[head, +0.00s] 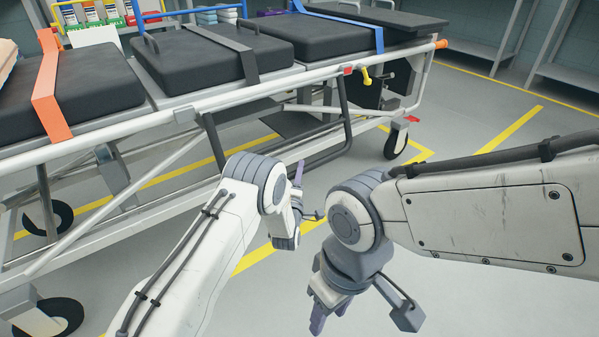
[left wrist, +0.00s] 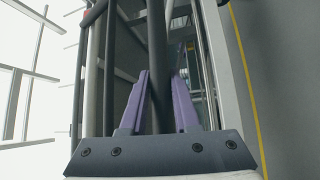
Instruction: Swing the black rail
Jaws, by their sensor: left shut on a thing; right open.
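The black rail (head: 346,112) is a tubular loop hanging down on the near side of the stretcher (head: 165,115), below its light side bar. My left gripper (head: 298,172) is at the rail's lower bar, its purple fingers partly hidden by my wrist. In the left wrist view, the purple fingers (left wrist: 160,88) stand on both sides of a dark bar of the rail (left wrist: 157,50), shut on it. My right gripper (head: 328,312) is low in the head view, pointing down over the floor, open and empty, apart from the stretcher.
Black cushions (head: 200,55) with an orange strap (head: 46,88), a grey strap and a blue strap lie on the stretcher. Wheels (head: 396,143) stand below. The floor (head: 480,105) on the right is clear.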

